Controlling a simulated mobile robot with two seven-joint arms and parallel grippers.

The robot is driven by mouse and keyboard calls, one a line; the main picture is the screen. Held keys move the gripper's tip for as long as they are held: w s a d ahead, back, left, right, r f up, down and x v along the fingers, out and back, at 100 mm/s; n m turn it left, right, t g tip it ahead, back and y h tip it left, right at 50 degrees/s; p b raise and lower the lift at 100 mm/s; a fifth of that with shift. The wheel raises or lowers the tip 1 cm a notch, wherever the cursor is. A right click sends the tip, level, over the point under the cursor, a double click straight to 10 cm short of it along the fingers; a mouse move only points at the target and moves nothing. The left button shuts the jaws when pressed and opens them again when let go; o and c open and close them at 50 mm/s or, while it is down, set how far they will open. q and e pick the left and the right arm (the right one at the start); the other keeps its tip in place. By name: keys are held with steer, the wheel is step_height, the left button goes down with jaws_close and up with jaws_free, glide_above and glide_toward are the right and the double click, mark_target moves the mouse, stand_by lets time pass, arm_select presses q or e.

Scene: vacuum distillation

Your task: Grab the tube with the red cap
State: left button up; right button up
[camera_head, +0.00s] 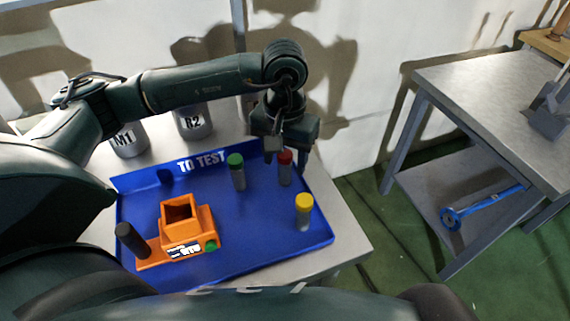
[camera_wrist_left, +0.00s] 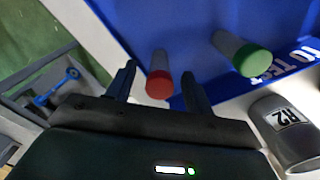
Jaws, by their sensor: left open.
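The tube with the red cap (camera_head: 285,168) stands upright on the blue tray (camera_head: 270,252), near its back right edge. In the left wrist view the red-capped tube (camera_wrist_left: 159,84) shows between the two fingers. My left gripper (camera_head: 283,150) is open above and around the red cap, with its fingers (camera_wrist_left: 160,85) apart on either side. I cannot tell whether a finger touches the tube. My right gripper is not in view.
A green-capped tube (camera_head: 236,170) stands just left of the red one. A yellow-capped tube (camera_head: 303,210), an orange holder (camera_head: 205,222) and a dark cylinder (camera_head: 131,240) are on the tray. Canisters R2 (camera_head: 196,124) and M1 (camera_head: 128,142) stand behind.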

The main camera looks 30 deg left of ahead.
arm_select(q)
steer(key=shift+c, duration=0.4)
steer(key=c, duration=1)
